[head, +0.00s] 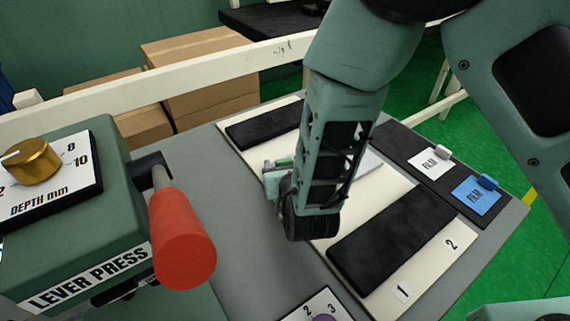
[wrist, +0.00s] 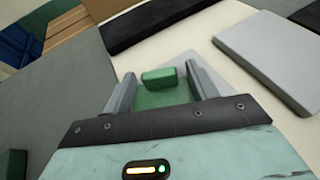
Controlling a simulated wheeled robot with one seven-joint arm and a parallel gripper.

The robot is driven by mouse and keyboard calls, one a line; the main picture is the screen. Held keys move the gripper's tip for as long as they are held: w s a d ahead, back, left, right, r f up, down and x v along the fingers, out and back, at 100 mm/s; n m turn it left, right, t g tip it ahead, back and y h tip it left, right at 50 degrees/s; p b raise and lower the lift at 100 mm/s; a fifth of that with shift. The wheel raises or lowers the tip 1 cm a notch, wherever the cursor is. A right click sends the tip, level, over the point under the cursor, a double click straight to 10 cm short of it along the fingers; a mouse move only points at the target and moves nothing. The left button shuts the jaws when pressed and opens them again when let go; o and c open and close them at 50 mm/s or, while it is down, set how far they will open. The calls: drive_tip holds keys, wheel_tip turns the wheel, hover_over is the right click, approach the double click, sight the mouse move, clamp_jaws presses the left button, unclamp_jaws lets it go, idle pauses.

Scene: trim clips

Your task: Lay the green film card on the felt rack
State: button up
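The green film card (wrist: 160,98), with a raised green tab (wrist: 158,77), shows between my gripper's fingers in the wrist view. My gripper (wrist: 160,70) is open around the tab, with a gap on each side. In the head view my gripper (head: 276,174) is low at the left edge of the cream board, and most of the card is hidden. I cannot tell exactly what the card rests on. The dark felt-like rack (head: 395,142) lies at the right, with a white film card (head: 430,163) and a blue film card (head: 475,196) on it.
The cream board (head: 425,275) carries black pads (head: 385,245) and (head: 262,127), and a grey slab (wrist: 272,55). The lever press (head: 75,230) with its red handle (head: 182,240) stands at the left. A white rail (head: 200,70) and cardboard boxes (head: 200,55) are behind.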

drive_tip(key=shift+r, duration=0.1)
drive_tip(key=shift+r+p, duration=0.2)
drive_tip(key=shift+p, duration=0.1)
drive_tip(key=b+v, duration=0.2)
drive_tip(key=v, duration=0.9)
drive_tip(key=shift+s, duration=0.45)
drive_tip(key=s+d+r+m+g+h, duration=0.1)
drive_tip(key=d+m+g+h, duration=0.1)
drive_tip(key=d+m+h, duration=0.1)
drive_tip(key=d+r+m+g+h, duration=0.1)
drive_tip(key=d+m+g+h, duration=0.1)
drive_tip(key=d+m, duration=0.4)
drive_tip(key=s+d+r+m+g+h, duration=0.1)
drive_tip(key=d+m+h, duration=0.3)
drive_tip(key=d, duration=0.4)
drive_tip(key=shift+s+d+r+m+g, duration=0.1)
drive_tip(key=shift+s+r+m+g, duration=0.1)
drive_tip(key=shift+s+m+g, duration=0.3)
drive_tip(key=s+d+m+g+y, duration=0.1)
drive_tip(key=s+m+g, duration=0.4)
drive_tip(key=s+m, duration=0.25)
drive_tip(key=s+a+r+m+g+y, duration=0.2)
drive_tip(key=a+m+y, duration=0.3)
drive_tip(key=m, duration=0.4)
drive_tip(key=shift+s+a+r+y, duration=0.4)
drive_tip(key=shift+s+a+r, duration=0.1)
drive_tip(key=shift+r, duration=0.05)
